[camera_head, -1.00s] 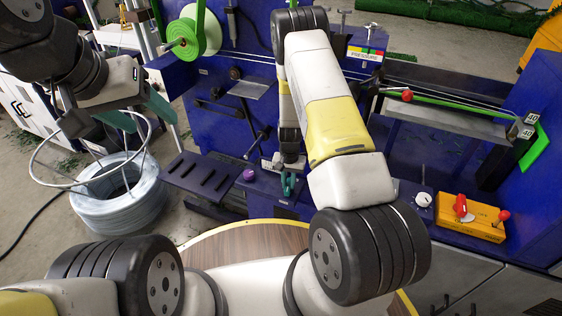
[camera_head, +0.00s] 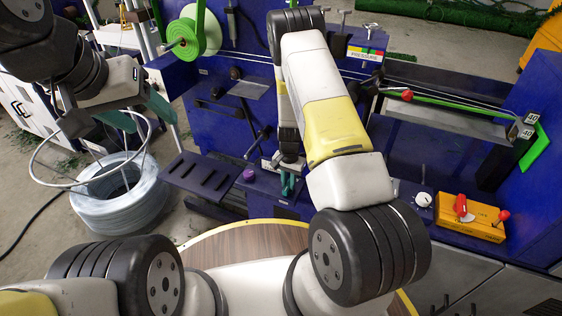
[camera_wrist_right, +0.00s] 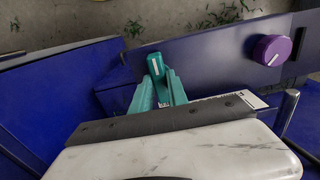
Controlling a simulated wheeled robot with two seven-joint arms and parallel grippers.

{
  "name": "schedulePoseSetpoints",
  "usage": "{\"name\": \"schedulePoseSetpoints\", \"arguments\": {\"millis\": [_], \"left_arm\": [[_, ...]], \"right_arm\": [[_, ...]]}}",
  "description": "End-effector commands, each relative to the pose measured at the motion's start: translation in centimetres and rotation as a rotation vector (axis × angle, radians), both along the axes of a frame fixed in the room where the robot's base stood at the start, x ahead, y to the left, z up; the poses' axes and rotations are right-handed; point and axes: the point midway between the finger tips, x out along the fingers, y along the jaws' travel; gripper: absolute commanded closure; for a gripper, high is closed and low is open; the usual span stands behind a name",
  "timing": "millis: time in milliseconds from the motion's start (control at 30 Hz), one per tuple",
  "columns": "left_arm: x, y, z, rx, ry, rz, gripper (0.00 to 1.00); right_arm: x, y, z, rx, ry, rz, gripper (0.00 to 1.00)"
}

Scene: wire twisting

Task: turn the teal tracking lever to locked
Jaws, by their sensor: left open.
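The teal tracking lever (camera_wrist_right: 156,64), with a white line on its top, shows in the right wrist view at the tips of my right gripper. The two teal fingers of my right gripper (camera_wrist_right: 160,88) lie on either side of it. I cannot tell whether they press on it. In the head view my right gripper (camera_head: 288,184) points down at the machine's front ledge, and its fingers hide the lever there. My left gripper (camera_head: 120,120) is open and empty at the upper left, above the wire coil, away from the lever.
A purple knob (camera_head: 249,174) sits just left of my right gripper; it also shows in the right wrist view (camera_wrist_right: 271,50). A slotted dark plate (camera_head: 208,178) lies farther left. An orange control box (camera_head: 470,217) stands at right. A wire coil (camera_head: 118,195) lies on the floor.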

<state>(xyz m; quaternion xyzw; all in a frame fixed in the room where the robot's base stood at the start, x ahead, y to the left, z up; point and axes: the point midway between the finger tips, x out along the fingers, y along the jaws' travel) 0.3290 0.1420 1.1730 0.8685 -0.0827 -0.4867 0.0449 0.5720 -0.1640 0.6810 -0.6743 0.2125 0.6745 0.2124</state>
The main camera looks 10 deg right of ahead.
Motion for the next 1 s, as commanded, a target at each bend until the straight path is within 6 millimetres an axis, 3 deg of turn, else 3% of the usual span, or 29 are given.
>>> {"name": "schedulePoseSetpoints", "arguments": {"millis": [33, 100, 467, 800, 1000], "left_arm": [[0.0, 0.0, 0.0, 0.000, 0.000, 0.000, 0.39], [0.0, 0.0, 0.0, 0.000, 0.000, 0.000, 0.39], [0.0, 0.0, 0.0, 0.000, 0.000, 0.000, 0.39], [0.0, 0.0, 0.0, 0.000, 0.000, 0.000, 0.39], [0.0, 0.0, 0.0, 0.000, 0.000, 0.000, 0.39]], "right_arm": [[0.1, 0.0, 0.1, 0.000, -0.003, -0.002, 0.71], [0.1, 0.0, 0.1, 0.000, -0.003, -0.001, 0.59], [0.1, 0.0, 0.4, 0.000, -0.001, 0.001, 0.59], [0.1, 0.0, 5.7, 0.000, -0.004, 0.001, 0.59], [0.1, 0.0, 7.6, 0.000, -0.001, 0.000, 0.59]]}}
